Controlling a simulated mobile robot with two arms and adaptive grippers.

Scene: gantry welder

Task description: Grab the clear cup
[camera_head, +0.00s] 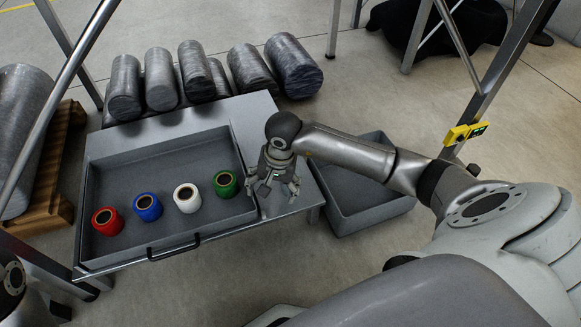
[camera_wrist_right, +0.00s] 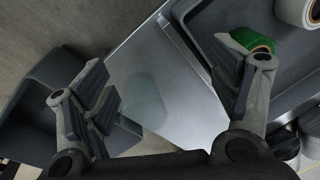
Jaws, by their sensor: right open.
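The clear cup (camera_wrist_right: 146,98) shows in the right wrist view as a faint, see-through round shape on the bare metal tabletop (camera_wrist_right: 160,60). It lies between the two fingers of my right gripper (camera_wrist_right: 165,105) in that picture, with no contact visible. In the head view I cannot make out the cup; my right gripper (camera_head: 276,186) is over that part of the table, at its right side beside the tray. The right gripper is open and empty, pointing down. Only a dark part, perhaps of my left arm, shows at the lower left edge; its fingers cannot be seen.
A grey tray (camera_head: 100,165) holds red (camera_head: 107,221), blue (camera_head: 147,207), white (camera_head: 187,198) and green (camera_head: 226,184) spools. A grey bin (camera_head: 350,215) stands lower, right of the table. Wrapped cylinders (camera_head: 160,80) lie behind. Metal frame posts (camera_head: 490,85) stand around.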

